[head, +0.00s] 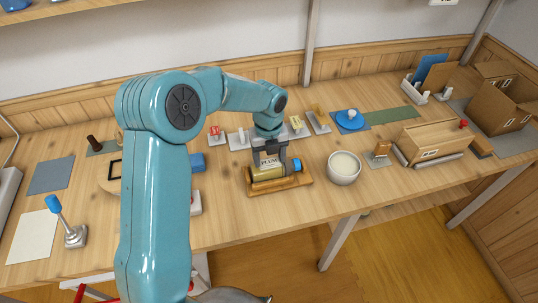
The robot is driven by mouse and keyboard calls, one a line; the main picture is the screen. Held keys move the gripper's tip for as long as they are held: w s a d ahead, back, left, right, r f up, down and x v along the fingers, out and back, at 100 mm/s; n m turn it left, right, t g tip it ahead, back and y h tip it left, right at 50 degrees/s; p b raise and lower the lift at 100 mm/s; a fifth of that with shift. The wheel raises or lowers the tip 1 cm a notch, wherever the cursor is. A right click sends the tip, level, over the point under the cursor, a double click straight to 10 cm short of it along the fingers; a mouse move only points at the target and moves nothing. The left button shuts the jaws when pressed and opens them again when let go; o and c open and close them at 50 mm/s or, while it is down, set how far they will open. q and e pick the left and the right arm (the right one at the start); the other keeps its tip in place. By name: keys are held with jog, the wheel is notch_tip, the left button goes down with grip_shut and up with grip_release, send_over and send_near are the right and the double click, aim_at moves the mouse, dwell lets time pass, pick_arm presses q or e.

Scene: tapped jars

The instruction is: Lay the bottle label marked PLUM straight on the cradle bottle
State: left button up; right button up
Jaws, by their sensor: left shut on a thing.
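The PLUM label (268,162) is a pale piece with dark lettering, upright at the front of my left gripper (270,155). The gripper is shut on it, just above the cradle bottle. The cradle bottle (265,174) is yellowish with a blue cap (296,165) and lies on its side, cap to the right. It rests in a wooden cradle (280,185) on the table. The gripper hides part of the bottle's top, and I cannot tell whether the label touches the bottle. My right gripper is not in view.
A white bowl (343,168) stands just right of the cradle. A blue block (198,161) and a white box (195,203) are to the left, partly behind my arm. Small stands line the back. A wooden box (433,143) is farther right. Bare table lies in front of the bowl.

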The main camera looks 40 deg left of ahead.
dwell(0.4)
pick_arm(q)
jog(key=o, duration=1)
jog(key=shift+r+p, duration=2.9)
jog(key=shift+r, duration=0.65)
jog(key=shift+f, duration=0.1)
jog(key=shift+s, duration=0.1)
